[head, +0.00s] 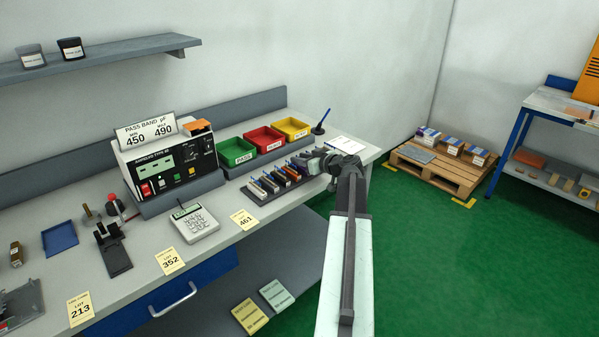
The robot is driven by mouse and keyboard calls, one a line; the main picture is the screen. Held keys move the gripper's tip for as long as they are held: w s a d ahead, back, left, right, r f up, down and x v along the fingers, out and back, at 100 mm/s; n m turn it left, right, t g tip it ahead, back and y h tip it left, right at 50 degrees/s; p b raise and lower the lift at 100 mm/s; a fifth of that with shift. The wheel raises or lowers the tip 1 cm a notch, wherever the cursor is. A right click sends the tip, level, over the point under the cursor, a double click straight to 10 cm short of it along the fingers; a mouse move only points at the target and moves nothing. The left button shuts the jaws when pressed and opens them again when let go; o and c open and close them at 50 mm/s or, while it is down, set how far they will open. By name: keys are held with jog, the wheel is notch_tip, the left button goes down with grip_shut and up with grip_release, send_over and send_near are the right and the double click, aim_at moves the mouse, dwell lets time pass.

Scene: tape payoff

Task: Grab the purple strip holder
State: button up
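A dark rack (262,198) on the bench holds a row of several narrow strip holders (280,178) with differently coloured bodies. They are small in the head view, and I cannot tell for sure which one is purple. My gripper (329,167) is at the right end of this row, just above the bench top and close to the rightmost holders, partly hiding that end. My arm reaches forward to it from the bottom of the picture. The fingers are dark and small, so their opening and anything between them cannot be made out.
Green (237,152), red (264,139) and yellow (291,128) bins stand behind the rack. A pen stand (318,130) and white paper (346,145) lie behind my gripper. A pallet (440,172) stands on the floor at right.

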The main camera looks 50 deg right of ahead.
grip_shut()
dwell(1.4)
